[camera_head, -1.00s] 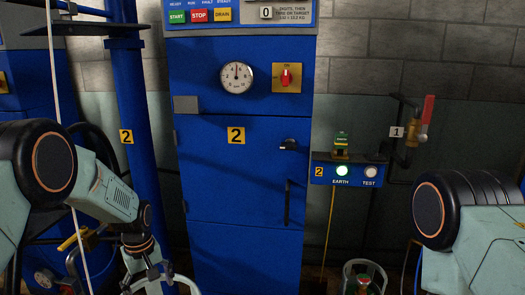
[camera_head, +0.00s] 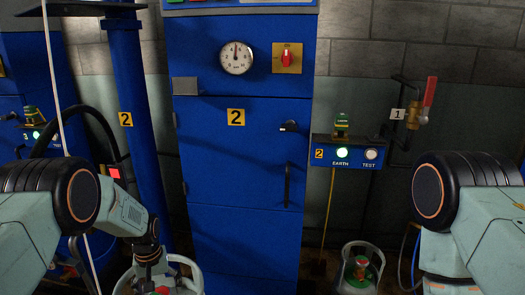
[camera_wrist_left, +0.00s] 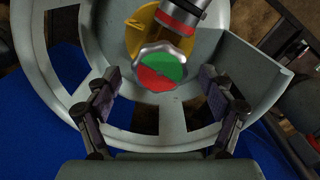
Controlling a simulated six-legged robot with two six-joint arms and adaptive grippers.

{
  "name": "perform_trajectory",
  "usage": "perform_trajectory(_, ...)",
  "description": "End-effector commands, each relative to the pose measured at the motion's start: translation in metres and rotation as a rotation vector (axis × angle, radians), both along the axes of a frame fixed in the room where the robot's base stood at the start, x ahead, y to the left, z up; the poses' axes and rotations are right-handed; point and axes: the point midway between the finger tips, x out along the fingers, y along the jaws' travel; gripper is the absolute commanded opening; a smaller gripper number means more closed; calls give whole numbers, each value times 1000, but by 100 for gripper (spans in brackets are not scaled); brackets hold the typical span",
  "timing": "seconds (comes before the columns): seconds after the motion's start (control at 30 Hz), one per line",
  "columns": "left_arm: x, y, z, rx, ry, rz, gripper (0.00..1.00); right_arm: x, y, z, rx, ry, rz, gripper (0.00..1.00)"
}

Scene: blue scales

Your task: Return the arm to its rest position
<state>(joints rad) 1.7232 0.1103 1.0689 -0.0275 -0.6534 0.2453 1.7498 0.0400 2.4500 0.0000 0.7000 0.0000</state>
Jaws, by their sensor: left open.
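My left gripper (camera_wrist_left: 166,108) is open in the left wrist view, with its fingers apart. Between and beyond the fingertips is a cylinder valve handwheel (camera_wrist_left: 161,72), half green and half red, with a yellow fitting (camera_wrist_left: 147,33) behind it. A pale collar ring (camera_wrist_left: 95,28) surrounds the valve. The fingers are over the collar and do not hold the handwheel. In the head view my left arm (camera_head: 120,210) reaches down to this cylinder collar (camera_head: 190,268) at the bottom. My right arm (camera_head: 465,205) shows at the right; its gripper is out of view.
A blue cabinet (camera_head: 240,155) marked 2, with a gauge (camera_head: 236,58) and red switch (camera_head: 286,58), stands ahead. An earth/test box (camera_head: 346,153) is right of it. Another collared cylinder (camera_head: 358,268) stands below. A blue post (camera_head: 130,110) stands left.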

Motion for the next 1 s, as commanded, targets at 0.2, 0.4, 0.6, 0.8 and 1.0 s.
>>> perform_trajectory(0.2,0,-1,0,0,0,-177,82,0,0,-2,0,0,0,0)
perform_trajectory(0.4,0,-1,0,0,0,-339,82,0,0,-3,0,0,0,0)
perform_trajectory(0.6,0,-2,0,0,0,-501,82,0,0,-5,0,0,0,0)
perform_trajectory(0.8,0,-2,0,0,0,-664,82,0,0,-6,0,0,0,0)
perform_trajectory(1.0,0,-2,0,1,0,-827,82,0,0,-8,0,0,0,0)
